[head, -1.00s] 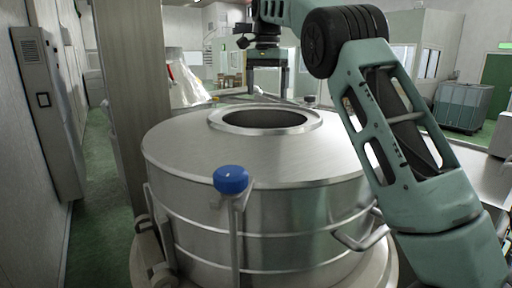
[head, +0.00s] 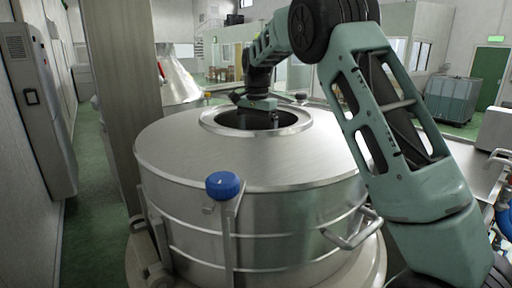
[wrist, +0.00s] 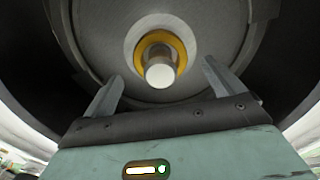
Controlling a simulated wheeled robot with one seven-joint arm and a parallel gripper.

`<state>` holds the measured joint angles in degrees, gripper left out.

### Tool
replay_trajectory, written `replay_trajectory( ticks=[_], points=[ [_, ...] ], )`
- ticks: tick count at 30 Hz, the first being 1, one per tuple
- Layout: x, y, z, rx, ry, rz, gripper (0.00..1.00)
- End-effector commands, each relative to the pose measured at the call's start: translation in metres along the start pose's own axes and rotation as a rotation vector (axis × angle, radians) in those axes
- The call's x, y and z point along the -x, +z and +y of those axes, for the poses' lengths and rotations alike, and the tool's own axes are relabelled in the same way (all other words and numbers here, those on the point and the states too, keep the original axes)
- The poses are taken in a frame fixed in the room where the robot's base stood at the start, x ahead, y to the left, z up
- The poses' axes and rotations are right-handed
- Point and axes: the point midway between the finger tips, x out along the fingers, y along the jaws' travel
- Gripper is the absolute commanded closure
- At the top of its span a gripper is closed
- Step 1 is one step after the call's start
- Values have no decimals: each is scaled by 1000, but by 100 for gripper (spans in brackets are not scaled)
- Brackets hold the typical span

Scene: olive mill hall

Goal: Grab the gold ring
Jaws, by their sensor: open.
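The gold ring (wrist: 160,37) shows in the wrist view, deep inside the steel vessel (head: 190,160). It sits around a pale round post (wrist: 160,75), with a light grey collar around its outside. In the head view the ring is hidden by the vessel wall. My gripper (wrist: 162,72) is open and empty, with its two fingers apart on either side of the post in the picture. In the head view my gripper (head: 274,119) reaches down into the vessel's round top opening. How far its fingertips are from the ring is unclear.
The opening's raised rim (head: 215,125) surrounds my gripper closely. A blue knob (head: 223,185) stands at the vessel's front, and a side handle (head: 352,236) sticks out at right. A metal table (head: 490,170) is at right. Green floor (head: 90,225) lies clear at left.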

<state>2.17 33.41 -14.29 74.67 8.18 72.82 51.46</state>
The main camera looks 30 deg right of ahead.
Motion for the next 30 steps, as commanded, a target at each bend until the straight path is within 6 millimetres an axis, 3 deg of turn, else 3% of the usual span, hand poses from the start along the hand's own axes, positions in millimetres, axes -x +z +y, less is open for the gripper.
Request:
replay_trajectory(
  ticks=[9, 16, 17, 22, 30],
  points=[
    [-35, 3, -1, 0, 3, -1, 7],
    [-38, 3, -1, 0, 1, -1, 7],
    [-38, 3, -1, 0, 1, -1, 9],
    [-38, 3, -1, 0, 1, -1, 57],
    [-37, 3, -1, 0, 0, 0, 59]
  ],
)
